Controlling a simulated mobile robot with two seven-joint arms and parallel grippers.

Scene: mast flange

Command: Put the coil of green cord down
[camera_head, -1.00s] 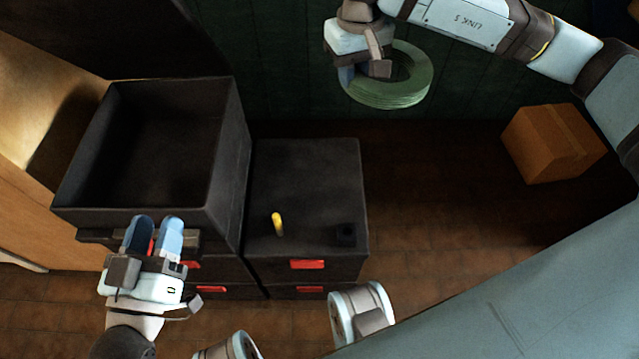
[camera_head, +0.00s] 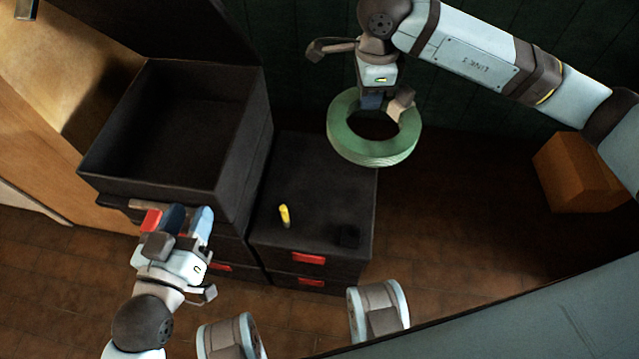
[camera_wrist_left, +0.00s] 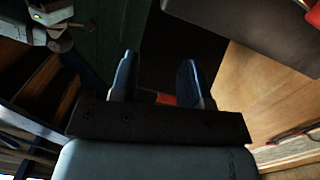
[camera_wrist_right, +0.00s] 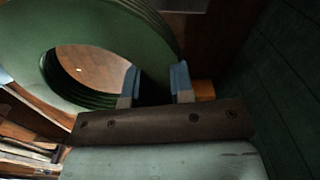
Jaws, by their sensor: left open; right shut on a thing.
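The coil of green cord (camera_head: 375,154) is a thick ring, held in the air by my right gripper (camera_head: 385,103) near the back edge of the lower black chest. My right gripper is shut on the coil's rim. In the right wrist view the coil (camera_wrist_right: 130,40) fills the upper left, with its rim between the fingers (camera_wrist_right: 155,84). My left gripper (camera_head: 187,220) is open at the front of the open black box, beside a red latch (camera_head: 151,220). In the left wrist view its fingers (camera_wrist_left: 158,78) are apart, with something red between or behind them.
The open black box (camera_head: 190,188) stands at left, its inside dark and seemingly empty. A cardboard box (camera_head: 575,175) sits on the brown floor at right.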

